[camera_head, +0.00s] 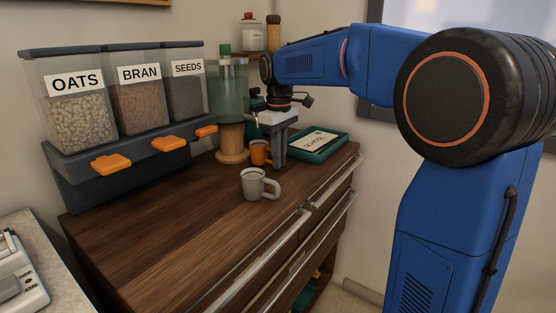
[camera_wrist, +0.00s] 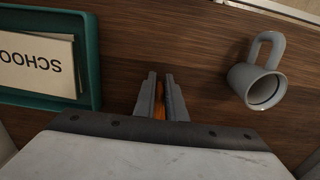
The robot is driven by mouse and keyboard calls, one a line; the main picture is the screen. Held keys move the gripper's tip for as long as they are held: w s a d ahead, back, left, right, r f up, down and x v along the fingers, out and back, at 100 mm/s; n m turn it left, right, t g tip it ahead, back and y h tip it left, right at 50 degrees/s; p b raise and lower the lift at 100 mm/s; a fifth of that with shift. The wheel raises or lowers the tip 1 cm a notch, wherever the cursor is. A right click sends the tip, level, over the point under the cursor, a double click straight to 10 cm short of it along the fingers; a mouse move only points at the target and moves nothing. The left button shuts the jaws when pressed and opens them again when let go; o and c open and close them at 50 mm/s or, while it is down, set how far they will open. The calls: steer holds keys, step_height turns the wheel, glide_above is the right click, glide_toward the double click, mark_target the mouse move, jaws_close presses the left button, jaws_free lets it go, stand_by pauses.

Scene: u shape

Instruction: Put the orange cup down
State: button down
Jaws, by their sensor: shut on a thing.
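The orange cup (camera_head: 258,153) is upright in the head view, by the wooden base of the green-topped dispenser. My gripper (camera_head: 277,160) comes down from above at the cup's right side and is shut on it. In the wrist view my gripper (camera_wrist: 161,80) shows both fingers close together, with a sliver of the orange cup (camera_wrist: 158,110) between them. The rest of the cup is hidden there by my gripper's body. The cup's bottom is at or very near the wooden top (camera_head: 190,225); I cannot tell whether it touches.
A grey mug (camera_head: 254,185) stands in front of the orange cup; it also shows in the wrist view (camera_wrist: 258,82). A teal tray (camera_head: 325,154) with a labelled stack lies to the right. The dispenser (camera_head: 230,100) and cereal bins (camera_head: 75,105) stand behind and left. The front-left top is clear.

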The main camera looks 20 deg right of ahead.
steer(key=shift+w+a+f, duration=0.1)
steer(key=shift+w+f, duration=0.05)
steer(key=shift+f, duration=0.2)
steer(key=shift+f, duration=0.1)
steer(key=c, duration=1.8)
jaws_free()
step_height(320, 180, up, 12)
steer(key=shift+r, duration=0.1)
steer(key=s+d+f+m+t, duration=0.1)
steer(key=s+f+m, duration=0.1)
steer(key=s+f, duration=0.6)
steer(key=s+d+f+m+t, duration=0.1)
steer(key=s+f+m+t, duration=0.1)
steer(key=s+f, duration=0.6)
steer(key=s+d+f+m+t, duration=0.1)
steer(key=s+d+f+m, duration=0.1)
steer(key=s+f, duration=0.7)
steer(key=shift+s+m+t, duration=0.2)
steer(key=shift+s+m, duration=0.1)
steer(key=shift+s, duration=1.6)
steer(key=shift+s+m+t, duration=0.2)
steer(key=shift+s+m, duration=0.1)
steer(key=shift+s, duration=1.6)
